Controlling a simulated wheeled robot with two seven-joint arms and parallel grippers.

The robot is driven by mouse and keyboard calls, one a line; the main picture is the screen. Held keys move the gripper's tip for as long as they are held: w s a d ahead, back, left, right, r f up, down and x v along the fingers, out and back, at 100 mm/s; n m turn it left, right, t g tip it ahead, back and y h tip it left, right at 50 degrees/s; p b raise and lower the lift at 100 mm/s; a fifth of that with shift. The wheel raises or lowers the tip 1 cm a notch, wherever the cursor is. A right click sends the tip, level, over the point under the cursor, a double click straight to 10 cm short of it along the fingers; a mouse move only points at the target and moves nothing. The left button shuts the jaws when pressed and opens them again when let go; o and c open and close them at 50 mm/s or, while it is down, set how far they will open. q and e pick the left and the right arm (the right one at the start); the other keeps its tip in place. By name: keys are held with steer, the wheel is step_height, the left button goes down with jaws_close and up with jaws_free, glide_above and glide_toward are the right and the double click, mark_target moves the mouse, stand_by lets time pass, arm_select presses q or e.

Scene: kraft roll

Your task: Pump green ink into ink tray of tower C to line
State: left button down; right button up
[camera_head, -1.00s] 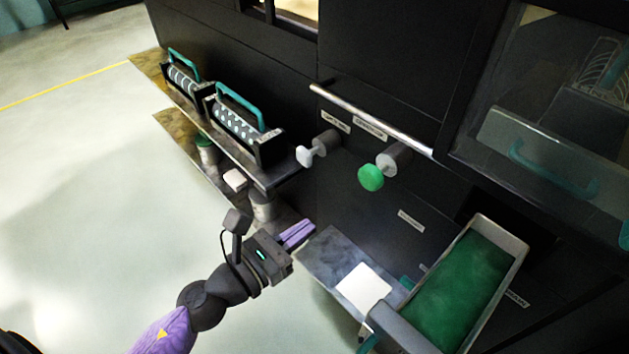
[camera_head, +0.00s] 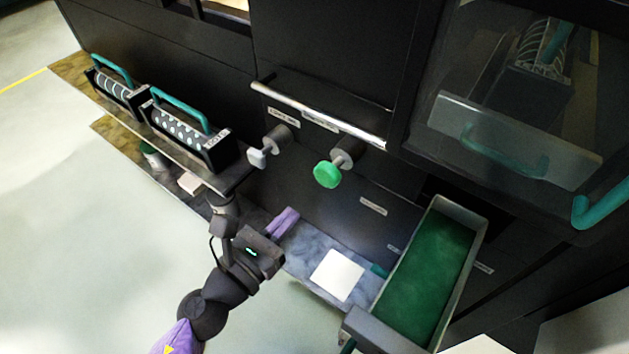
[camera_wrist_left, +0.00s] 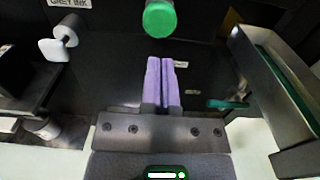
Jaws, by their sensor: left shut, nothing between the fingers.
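The green round pump knob (camera_head: 328,174) sticks out from the dark machine front. It also shows in the left wrist view (camera_wrist_left: 160,19), just beyond my fingertips. The ink tray (camera_head: 430,268) at the lower right holds green ink across its floor; I cannot make out a fill line. The tray's side wall shows in the left wrist view (camera_wrist_left: 272,84). My left gripper (camera_head: 285,220) has its purple fingers shut and empty, below the green knob and apart from it. It also shows in the left wrist view (camera_wrist_left: 161,82). My right gripper is not in view.
A white-grey knob (camera_head: 264,154) is left of the green one. A silver rail (camera_head: 320,113) runs above both. A shelf at the left carries two patterned rollers with teal handles (camera_head: 186,134). A white pad (camera_head: 337,275) lies on a grey ledge beside the tray. A glass-fronted bay is at the upper right.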

mark_target(324, 177)
arm_select(q)
steer(key=x, duration=0.7)
steer(key=shift+w+d, duration=0.2)
steer(key=shift+w, duration=0.05)
steer(key=shift+w+d, duration=0.1)
steer(key=shift+w, duration=0.05)
steer(key=x, duration=0.3)
steer(key=shift+w, duration=0.1)
steer(key=shift+r, duration=0.1)
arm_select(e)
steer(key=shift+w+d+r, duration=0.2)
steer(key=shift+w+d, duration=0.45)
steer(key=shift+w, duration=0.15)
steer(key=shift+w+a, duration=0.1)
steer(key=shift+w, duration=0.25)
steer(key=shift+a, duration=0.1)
